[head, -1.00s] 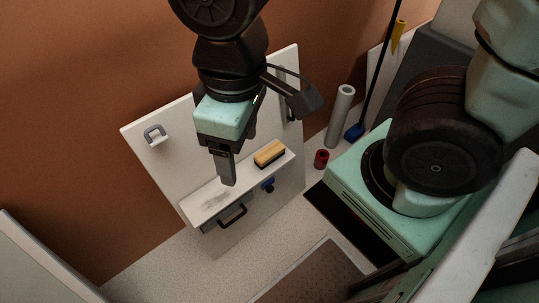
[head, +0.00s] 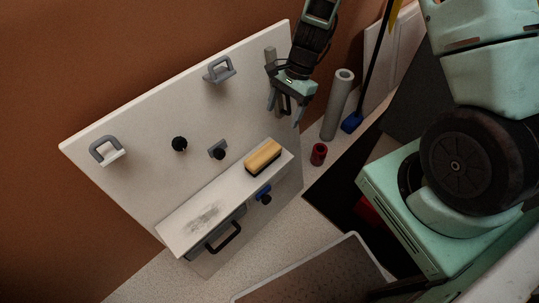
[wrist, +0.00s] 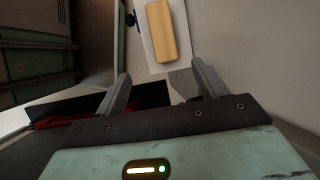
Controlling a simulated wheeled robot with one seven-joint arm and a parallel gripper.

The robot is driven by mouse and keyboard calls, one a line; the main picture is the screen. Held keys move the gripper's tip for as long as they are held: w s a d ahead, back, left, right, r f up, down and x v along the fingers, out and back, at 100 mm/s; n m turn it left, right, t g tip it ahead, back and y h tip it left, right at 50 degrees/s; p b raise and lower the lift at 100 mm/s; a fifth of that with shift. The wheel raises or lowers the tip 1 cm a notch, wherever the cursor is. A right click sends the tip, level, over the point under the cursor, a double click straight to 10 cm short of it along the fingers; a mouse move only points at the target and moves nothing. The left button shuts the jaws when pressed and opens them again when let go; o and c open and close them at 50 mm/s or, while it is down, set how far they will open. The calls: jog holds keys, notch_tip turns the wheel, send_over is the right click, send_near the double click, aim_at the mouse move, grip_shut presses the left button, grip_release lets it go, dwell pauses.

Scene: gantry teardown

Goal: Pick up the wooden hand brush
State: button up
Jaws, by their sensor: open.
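The wooden hand brush (head: 263,155) has a tan wooden back and dark bristles. It lies at the right end of a narrow white shelf (head: 180,236) on the white panel. In the wrist view the brush (wrist: 161,32) shows at the top centre, beyond and between the fingertips, with a gap to them. My gripper (head: 284,110) is open and empty, up and to the right of the brush in the head view. In the wrist view its two fingers (wrist: 160,82) are spread apart.
The upright panel (head: 140,118) carries grey handles (head: 220,70), a black knob (head: 179,144) and a drawer handle (head: 224,237). A blue knob (head: 263,192) sits below the shelf. A red cylinder (head: 318,153) and a grey roll (head: 338,104) stand right of the panel.

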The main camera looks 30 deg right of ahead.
aim_at(264, 152)
jog(key=b+x, duration=0.1)
jog(key=x, duration=1)
jog(key=shift+a+f+b, duration=0.15)
jog(key=shift+f+b, duration=0.1)
jog(key=shift+b, duration=0.15)
jog(key=x, duration=0.2)
jog(key=a+x, duration=0.1)
jog(key=x, duration=0.2)
jog(key=shift+w+a+b, duration=0.15)
jog(key=shift+a+b, duration=0.05)
jog(key=shift+b, duration=0.15)
jog(key=c, duration=1.2)
notch_tip(264, 152, up, 10)
jog(key=shift+p, duration=0.9)
